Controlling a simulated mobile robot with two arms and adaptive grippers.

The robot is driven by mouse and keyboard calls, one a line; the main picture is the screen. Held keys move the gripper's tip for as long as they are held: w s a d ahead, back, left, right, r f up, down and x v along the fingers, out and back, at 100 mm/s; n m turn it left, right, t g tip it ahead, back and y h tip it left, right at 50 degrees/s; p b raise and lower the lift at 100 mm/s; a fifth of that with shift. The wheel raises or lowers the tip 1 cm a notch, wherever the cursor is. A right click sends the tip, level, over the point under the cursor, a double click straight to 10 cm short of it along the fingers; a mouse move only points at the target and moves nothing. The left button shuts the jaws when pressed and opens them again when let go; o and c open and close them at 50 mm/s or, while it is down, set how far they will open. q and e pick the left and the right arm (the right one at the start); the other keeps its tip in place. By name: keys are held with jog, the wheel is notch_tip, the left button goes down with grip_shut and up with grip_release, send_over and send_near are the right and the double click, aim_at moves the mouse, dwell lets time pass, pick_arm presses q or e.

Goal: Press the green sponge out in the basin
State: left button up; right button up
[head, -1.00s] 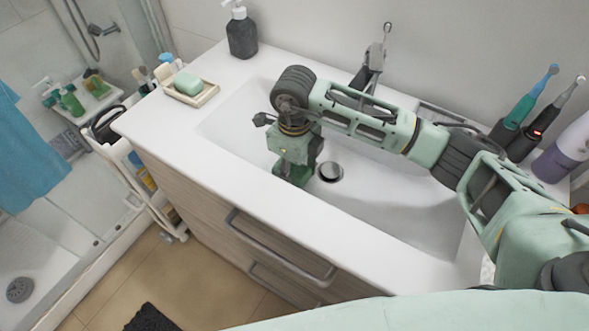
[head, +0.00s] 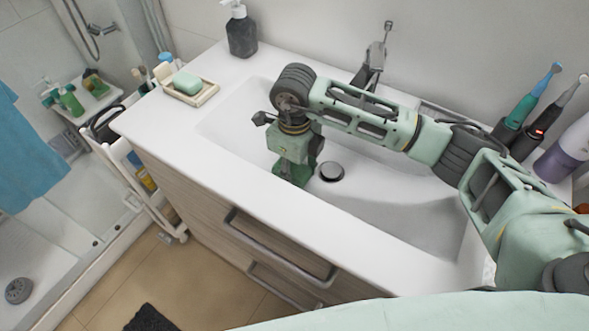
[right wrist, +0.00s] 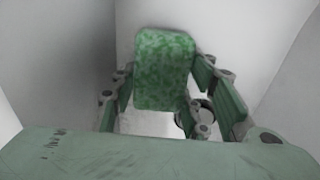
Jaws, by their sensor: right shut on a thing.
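The green sponge (right wrist: 165,70), mottled light and dark green, shows in the right wrist view between the fingers of my right gripper (right wrist: 170,105). The gripper is shut on it. In the head view my right gripper (head: 292,172) points down inside the white basin (head: 400,205), left of the drain plug (head: 332,172). The sponge is mostly hidden there by the gripper, and I cannot tell whether it touches the basin floor. My left gripper is not in view.
The faucet (head: 374,65) stands behind the basin. A soap dish (head: 205,97) with a pale green bar and a dark pump bottle (head: 241,35) are at the counter's left end. Electric toothbrushes (head: 520,110) stand at the right. A white cart (head: 135,180) is left of the counter.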

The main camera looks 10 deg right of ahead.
jog(key=b, duration=0.2)
jog(key=shift+f+b, duration=0.15)
jog(key=shift+b, duration=0.2)
dwell(4.8)
jog(key=shift+r+p, duration=1.55)
jog(key=shift+r, duration=1.25)
notch_tip(320, 180, up, 10)
jog(key=p, duration=0.4)
jog(key=shift+f+p, duration=0.15)
jog(key=shift+p, duration=0.2)
